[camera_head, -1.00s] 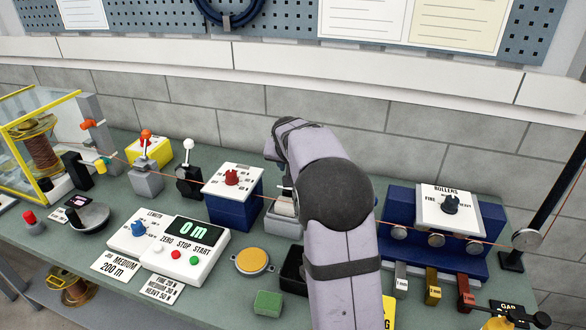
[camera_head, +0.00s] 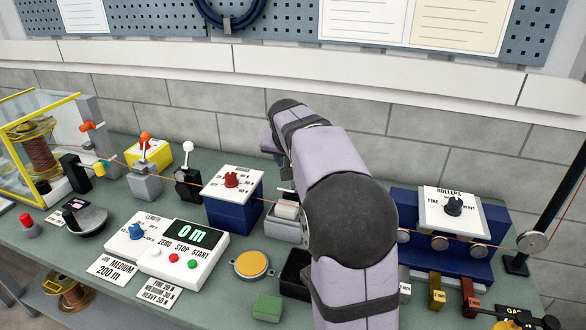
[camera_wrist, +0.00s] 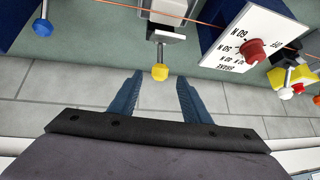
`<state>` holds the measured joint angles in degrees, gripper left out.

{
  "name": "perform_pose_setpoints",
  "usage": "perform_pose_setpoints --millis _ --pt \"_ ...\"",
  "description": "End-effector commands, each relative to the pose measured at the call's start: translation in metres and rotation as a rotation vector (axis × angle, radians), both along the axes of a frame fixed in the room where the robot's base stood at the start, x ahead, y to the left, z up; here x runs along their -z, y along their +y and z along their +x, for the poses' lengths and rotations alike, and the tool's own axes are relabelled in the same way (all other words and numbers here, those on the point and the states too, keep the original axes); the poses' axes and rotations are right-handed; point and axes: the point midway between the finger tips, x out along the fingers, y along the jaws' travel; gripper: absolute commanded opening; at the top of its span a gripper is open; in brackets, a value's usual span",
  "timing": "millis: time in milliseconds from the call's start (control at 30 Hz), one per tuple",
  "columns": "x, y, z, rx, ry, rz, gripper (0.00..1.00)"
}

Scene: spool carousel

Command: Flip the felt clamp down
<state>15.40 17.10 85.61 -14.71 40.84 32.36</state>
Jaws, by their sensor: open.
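The felt clamp (camera_head: 287,211) is a small grey unit with a pale pad, on the bench right of the blue box with the red dial. The wrist view shows it upside down relative to the head view, with a lever ending in a yellow knob (camera_wrist: 160,73) that points toward the wall. My gripper (camera_wrist: 158,82) is open and empty. In the wrist picture the yellow knob lies between the fingertips; I cannot tell how far apart they are in depth. In the head view my arm hides most of the gripper and the lever.
An orange wire (camera_head: 330,207) runs across the bench past the clamp. The red-dial box (camera_head: 232,190) stands close at left, the rollers unit (camera_head: 452,215) at right. A black tray (camera_head: 296,275) lies in front. The block wall (camera_head: 240,135) is close behind.

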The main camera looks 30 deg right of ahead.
Motion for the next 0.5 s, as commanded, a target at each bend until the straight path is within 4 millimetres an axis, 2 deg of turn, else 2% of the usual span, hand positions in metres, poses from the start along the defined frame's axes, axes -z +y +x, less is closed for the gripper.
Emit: perform_pose_setpoints --millis 333,367,500 --pt "-0.0043 0.0018 -0.0030 0.000 0.001 0.001 0.43" --pt "-0.0043 0.0018 -0.0031 0.000 0.001 0.001 0.41" --pt "-0.0037 -0.0013 -0.0017 0.005 -0.007 0.000 0.08"
